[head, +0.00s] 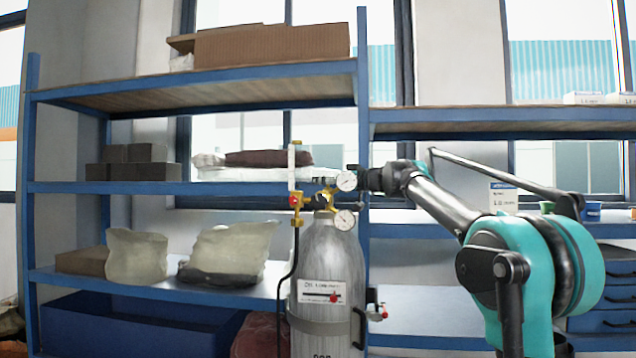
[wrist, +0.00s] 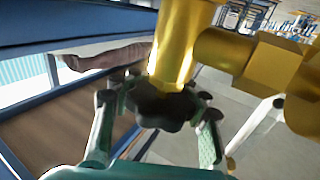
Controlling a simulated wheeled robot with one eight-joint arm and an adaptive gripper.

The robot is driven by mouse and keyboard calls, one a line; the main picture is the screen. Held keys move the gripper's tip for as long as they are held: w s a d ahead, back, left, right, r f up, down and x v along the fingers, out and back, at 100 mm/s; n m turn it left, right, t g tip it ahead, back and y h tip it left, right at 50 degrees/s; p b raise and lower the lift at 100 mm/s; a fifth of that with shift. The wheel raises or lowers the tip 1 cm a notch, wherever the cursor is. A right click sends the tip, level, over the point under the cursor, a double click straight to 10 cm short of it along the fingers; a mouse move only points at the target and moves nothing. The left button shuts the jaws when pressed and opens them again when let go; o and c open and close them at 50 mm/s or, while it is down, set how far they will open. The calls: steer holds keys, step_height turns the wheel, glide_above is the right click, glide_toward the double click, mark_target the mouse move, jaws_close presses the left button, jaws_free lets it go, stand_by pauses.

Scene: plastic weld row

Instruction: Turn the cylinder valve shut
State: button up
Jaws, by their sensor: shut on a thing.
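The grey gas cylinder (head: 325,262) stands upright in front of the shelving in the head view. On its top is a brass valve (head: 329,199) with two round gauges. In the wrist view the brass valve body (wrist: 178,45) ends in a dark lobed handwheel (wrist: 163,109). My gripper (wrist: 157,132) has a finger on each side of the handwheel and is shut on it. In the head view my gripper (head: 364,180) reaches the valve from the right; its fingertips and the handwheel are hard to make out there.
A brass regulator with a white tube (head: 294,170) and a black hose stands left of the valve. Blue shelving (head: 200,187) behind holds boxes, bags and folded cloth. A shelf post (head: 362,90) rises close behind my gripper.

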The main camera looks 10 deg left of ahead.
steer(key=o, duration=1.4)
steer(key=shift+d, duration=0.1)
steer(key=v, duration=0.7)
steer(key=shift+s+d, duration=0.1)
steer(key=shift+s, duration=0.05)
